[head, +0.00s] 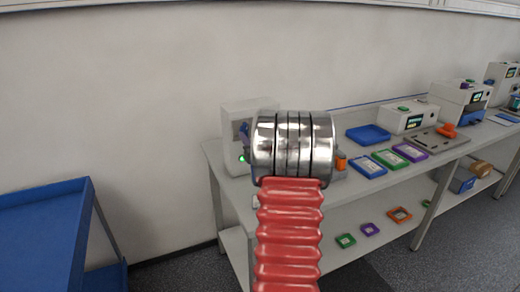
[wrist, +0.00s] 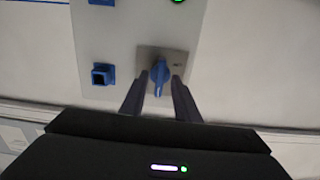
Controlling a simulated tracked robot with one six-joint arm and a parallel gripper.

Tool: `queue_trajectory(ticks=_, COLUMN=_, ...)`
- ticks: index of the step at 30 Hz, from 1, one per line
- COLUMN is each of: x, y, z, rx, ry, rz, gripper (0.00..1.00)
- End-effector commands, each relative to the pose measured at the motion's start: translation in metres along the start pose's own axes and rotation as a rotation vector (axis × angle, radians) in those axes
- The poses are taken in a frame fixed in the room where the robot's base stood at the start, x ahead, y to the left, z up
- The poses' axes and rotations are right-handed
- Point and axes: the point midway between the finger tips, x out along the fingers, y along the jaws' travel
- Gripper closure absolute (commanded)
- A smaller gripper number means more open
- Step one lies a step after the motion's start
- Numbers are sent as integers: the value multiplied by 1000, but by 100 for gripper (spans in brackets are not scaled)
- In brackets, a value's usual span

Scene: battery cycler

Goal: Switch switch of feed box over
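The feed box (head: 234,118) is a light grey box at the near left end of the bench, partly hidden behind my arm in the head view. In the wrist view the feed box panel (wrist: 118,45) carries a blue rotary switch (wrist: 159,72) on a square grey plate. The switch handle points downward in that picture. My gripper (wrist: 158,88) is open, with one dark finger on each side of the handle's lower end. I cannot tell whether the fingers touch it.
A blue socket (wrist: 102,75) sits left of the switch, and a green light (wrist: 178,1) shows above. The bench (head: 350,190) holds a blue tray (head: 368,134), coloured frames and several instruments further right. A blue cart (head: 45,230) stands at left, with floor between.

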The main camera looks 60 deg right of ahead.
Motion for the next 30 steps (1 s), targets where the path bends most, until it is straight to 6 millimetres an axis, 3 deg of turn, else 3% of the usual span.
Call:
queue_trajectory(ticks=18, x=-103, y=0, z=1, rx=2, ry=-2, rz=2, gripper=71)
queue_trajectory(ticks=24, x=-118, y=0, z=2, rx=1, ry=-2, rz=0, gripper=71)
queue_trajectory(ticks=30, x=-120, y=-1, z=2, rx=1, ry=-2, rz=0, gripper=71)
